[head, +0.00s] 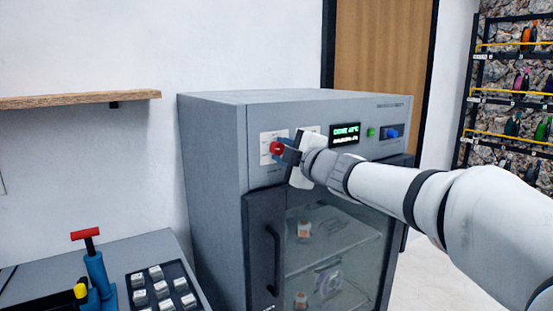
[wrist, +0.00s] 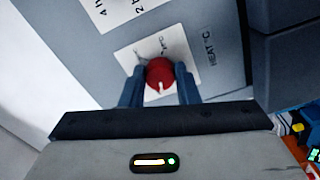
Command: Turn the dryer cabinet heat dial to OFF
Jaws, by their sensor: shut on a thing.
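The dryer cabinet (head: 217,150) is a grey box with a glass door. Its red heat dial (head: 277,148) sits on a white label at the upper left of the front panel. In the wrist view the red dial (wrist: 160,75) shows between the two blue fingers, with a pale mark on its lower edge and "HEAT °C" printed beside the label. My gripper (head: 283,146) is shut on the dial, one finger on each side; it also shows in the wrist view (wrist: 160,86). The fingers and dial hide part of the label, and I cannot read which setting the mark points at.
A display (head: 345,134), a green button (head: 371,132) and a blue switch (head: 391,132) lie right of the dial. The door handle (head: 272,260) is below. A bench (head: 150,249) with a blue tool (head: 97,270) stands at left, under a wooden shelf (head: 80,99).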

